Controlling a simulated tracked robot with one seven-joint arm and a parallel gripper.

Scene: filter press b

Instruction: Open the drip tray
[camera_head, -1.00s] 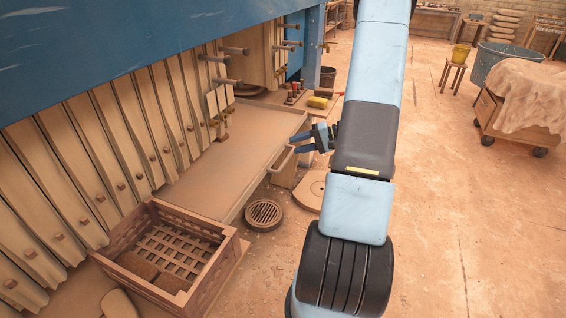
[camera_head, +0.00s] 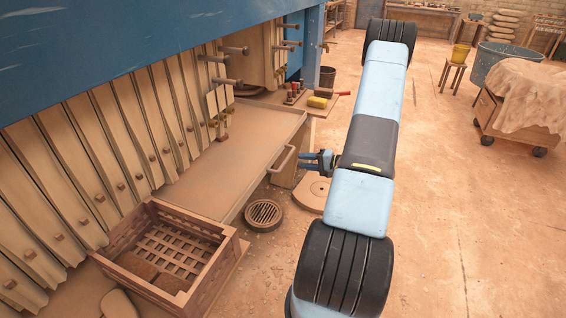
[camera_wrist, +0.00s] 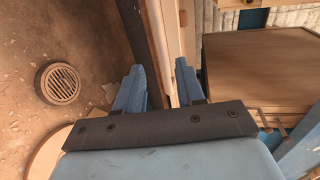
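The drip tray (camera_head: 238,160) is a long, flat, tan tray below the row of filter plates. Its bar handle (camera_head: 283,161) stands out from the right-hand side. My gripper (camera_head: 304,160) is just right of the handle, pointing left towards it. A small gap seems to show between fingertips and handle; contact cannot be told. In the wrist view the two blue fingers of my gripper (camera_wrist: 160,72) stand apart. A pale strip runs up between them; I cannot tell whether it is the handle or the tray's edge. Nothing is visibly gripped.
A slatted brown crate (camera_head: 225,262) stands at the lower left. A round floor drain (camera_head: 264,214) lies in front of the tray; it also shows in the wrist view (camera_wrist: 62,84). A round lid-like disc (camera_head: 311,193) lies below my gripper.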

